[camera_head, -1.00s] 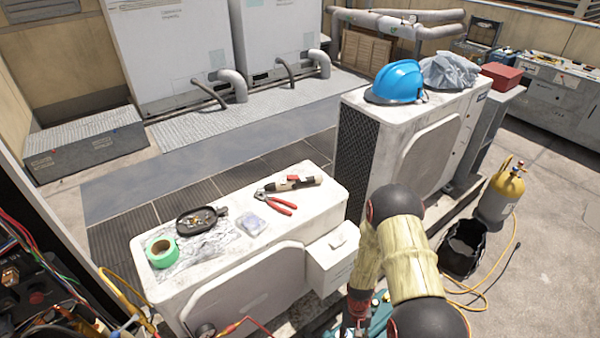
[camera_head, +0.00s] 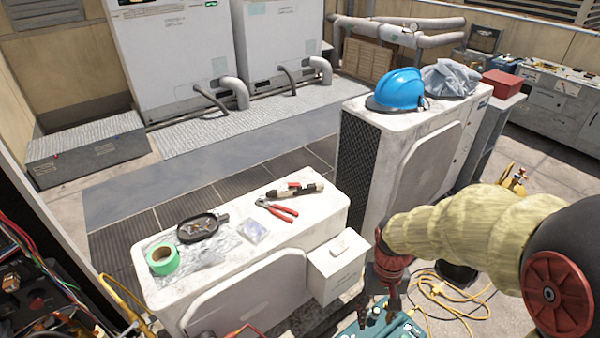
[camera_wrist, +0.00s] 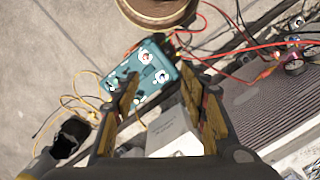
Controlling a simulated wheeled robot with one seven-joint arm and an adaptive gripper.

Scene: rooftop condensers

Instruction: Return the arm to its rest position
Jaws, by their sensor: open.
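My arm in its pale yellow sleeve (camera_head: 470,225) reaches in from the right edge of the head view. My gripper (camera_head: 381,308) points down at the bottom, to the right of the near white condenser. It also shows in the wrist view (camera_wrist: 160,82), its two fingers apart with nothing between them. A teal instrument case (camera_head: 385,330) lies below the gripper. The case shows beyond the fingertips in the wrist view (camera_wrist: 150,72), apart from them as far as I can tell.
The near condenser (camera_head: 250,283) carries green tape (camera_head: 163,261), a black dish (camera_head: 200,227), red pliers (camera_head: 278,209) and a cylindrical tool (camera_head: 295,190). The taller condenser (camera_head: 410,160) with a blue helmet (camera_head: 398,88) stands behind my arm. Yellow hose (camera_head: 455,312) lies on the floor at right.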

